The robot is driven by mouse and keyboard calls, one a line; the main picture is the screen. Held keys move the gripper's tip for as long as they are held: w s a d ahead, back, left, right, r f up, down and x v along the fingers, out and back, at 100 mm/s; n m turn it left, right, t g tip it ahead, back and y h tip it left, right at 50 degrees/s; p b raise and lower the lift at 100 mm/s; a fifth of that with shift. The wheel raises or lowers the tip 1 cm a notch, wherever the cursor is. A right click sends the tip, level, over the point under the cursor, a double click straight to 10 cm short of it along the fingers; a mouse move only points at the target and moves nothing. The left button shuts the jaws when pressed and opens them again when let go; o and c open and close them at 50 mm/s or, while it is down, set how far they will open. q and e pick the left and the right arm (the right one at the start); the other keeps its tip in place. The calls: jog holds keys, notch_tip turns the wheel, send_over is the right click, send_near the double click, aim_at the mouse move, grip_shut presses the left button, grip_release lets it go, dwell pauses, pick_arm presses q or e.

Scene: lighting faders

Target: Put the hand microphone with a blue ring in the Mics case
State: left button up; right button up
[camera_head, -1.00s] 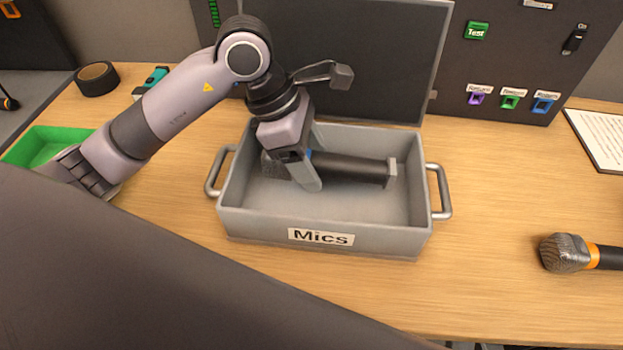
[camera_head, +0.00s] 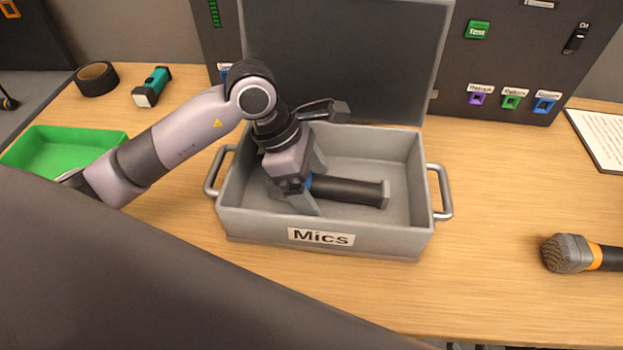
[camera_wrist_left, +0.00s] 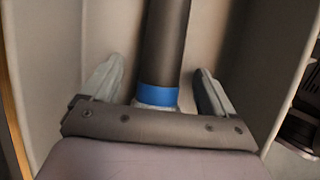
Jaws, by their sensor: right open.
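The hand microphone (camera_head: 346,190) lies inside the grey Mics case (camera_head: 262,226), its dark handle pointing right. Its blue ring (camera_head: 309,182) shows between the fingers of my left gripper (camera_head: 312,187); the gripper hides its head. In the left wrist view, the fingers of my left gripper (camera_wrist_left: 160,85) stand apart on both sides of the microphone (camera_wrist_left: 166,45), with a gap on each side. The blue ring (camera_wrist_left: 158,97) sits near the gripper's palm there. The case lid (camera_head: 345,55) stands open at the back. My right gripper is not in view.
A microphone with an orange ring (camera_head: 572,253) lies on the table at the right. A green tray (camera_head: 70,150), a teal flashlight (camera_head: 152,86) and a black tape roll (camera_head: 97,78) are at the left. The case has side handles (camera_head: 440,190). The table right of it is mostly clear.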

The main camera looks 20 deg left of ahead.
pick_arm(q)
jog(key=shift+r, duration=0.2)
jog(key=v, duration=1.2)
jog(key=shift+p, duration=0.3)
jog(key=shift+f, duration=0.1)
